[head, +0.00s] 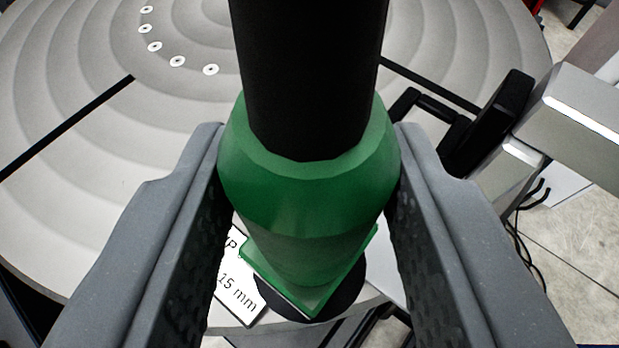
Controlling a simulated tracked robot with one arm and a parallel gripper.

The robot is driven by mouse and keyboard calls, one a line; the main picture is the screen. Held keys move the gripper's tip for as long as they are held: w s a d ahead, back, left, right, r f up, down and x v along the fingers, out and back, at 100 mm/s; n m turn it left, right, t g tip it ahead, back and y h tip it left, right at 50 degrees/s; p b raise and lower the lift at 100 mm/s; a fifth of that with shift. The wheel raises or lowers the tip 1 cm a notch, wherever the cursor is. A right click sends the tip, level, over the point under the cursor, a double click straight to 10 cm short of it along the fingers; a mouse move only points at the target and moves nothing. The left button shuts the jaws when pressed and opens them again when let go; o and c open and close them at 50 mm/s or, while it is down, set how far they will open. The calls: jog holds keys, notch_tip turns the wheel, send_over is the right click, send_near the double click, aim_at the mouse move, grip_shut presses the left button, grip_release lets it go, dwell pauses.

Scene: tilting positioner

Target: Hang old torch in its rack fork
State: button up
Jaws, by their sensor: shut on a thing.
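My gripper (309,180) is in the head view with one grey finger on each side of the torch (305,195). It is shut on the torch's green part, which has a wide collar and a narrower, squared lower end. A thick black section of the torch rises from the collar and leaves the top of the picture. The torch hides what lies behind it. I cannot make out a rack fork in this view.
A large round grey table (90,190) with dark slots and several white-ringed holes lies beyond the gripper. At right stands a grey metal block (575,120) beside a black handle-like part (490,120).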

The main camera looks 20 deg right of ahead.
jog(key=shift+a+r, duration=0.1)
jog(key=shift+r, duration=0.15)
dwell(0.3)
jog(key=shift+r+p, duration=0.4)
jog(key=shift+p, duration=0.35)
jog(key=shift+s, duration=0.1)
jog(key=s+a+p, duration=0.5)
jog(key=s+a, duration=0.1)
jog(key=a, duration=0.3)
jog(key=shift+p, duration=0.4)
dwell(0.4)
jog(key=shift+f, duration=0.15)
